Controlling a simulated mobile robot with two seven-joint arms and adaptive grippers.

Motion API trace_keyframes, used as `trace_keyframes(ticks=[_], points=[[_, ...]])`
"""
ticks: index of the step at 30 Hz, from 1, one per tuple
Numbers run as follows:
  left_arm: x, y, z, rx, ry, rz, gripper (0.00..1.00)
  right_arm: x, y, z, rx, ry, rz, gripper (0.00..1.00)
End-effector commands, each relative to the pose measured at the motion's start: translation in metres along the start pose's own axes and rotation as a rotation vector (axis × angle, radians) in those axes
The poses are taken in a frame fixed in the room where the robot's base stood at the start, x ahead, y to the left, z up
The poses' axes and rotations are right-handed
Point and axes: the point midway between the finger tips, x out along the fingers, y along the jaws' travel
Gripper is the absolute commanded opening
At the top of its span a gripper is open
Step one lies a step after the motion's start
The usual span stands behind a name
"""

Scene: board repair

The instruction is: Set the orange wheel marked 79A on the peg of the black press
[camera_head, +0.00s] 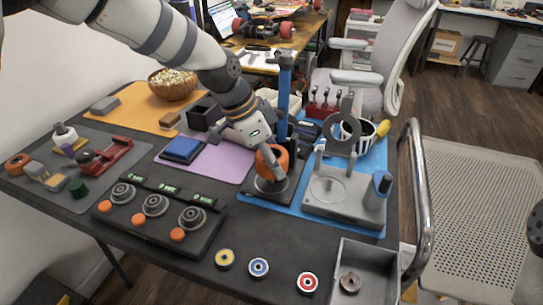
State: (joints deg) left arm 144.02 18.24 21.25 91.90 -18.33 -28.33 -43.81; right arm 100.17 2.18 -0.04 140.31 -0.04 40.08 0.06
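The black press (257,195) stands on the blue mat, with a tall blue column (284,85) and a round silver plate at its base. An orange wheel (264,166) is upright just above that plate, at the end of my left arm. My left gripper (274,168) appears shut on this wheel, with a finger across its face. The 79A mark is not readable. The peg is hidden by the wheel and gripper, so I cannot tell whether they touch. Another orange wheel (17,164) lies on the grey mat at the far left. My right gripper is not in view.
Right of the press stands a grey fixture (330,200) with a dark ring behind it. A black stand with dials (150,215) is at front left. Small coloured wheels (258,267) and a grey tray (373,252) lie at the front. A blue box (182,149) is left.

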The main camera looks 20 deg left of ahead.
Motion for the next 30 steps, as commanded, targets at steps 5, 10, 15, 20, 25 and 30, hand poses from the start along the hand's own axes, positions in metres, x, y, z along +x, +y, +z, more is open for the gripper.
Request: trace_keyframes(ticks=[5,10,15,20,25,30], points=[[0.006,0.000,0.003,0.000,-0.001,0.001,0.23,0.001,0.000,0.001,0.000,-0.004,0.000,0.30],[0.011,0.000,0.005,0.000,-0.001,0.001,0.23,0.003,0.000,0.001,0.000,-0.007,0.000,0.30],[0.015,0.000,0.006,0.000,-0.001,0.000,0.23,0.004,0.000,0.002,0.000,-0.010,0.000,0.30],[0.015,0.000,0.006,0.000,0.000,0.000,0.23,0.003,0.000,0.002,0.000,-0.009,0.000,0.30],[0.015,0.000,0.006,0.000,0.000,0.000,0.23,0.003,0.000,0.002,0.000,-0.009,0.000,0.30],[0.017,0.000,0.007,0.000,0.000,0.000,0.23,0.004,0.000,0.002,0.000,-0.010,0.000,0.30]])
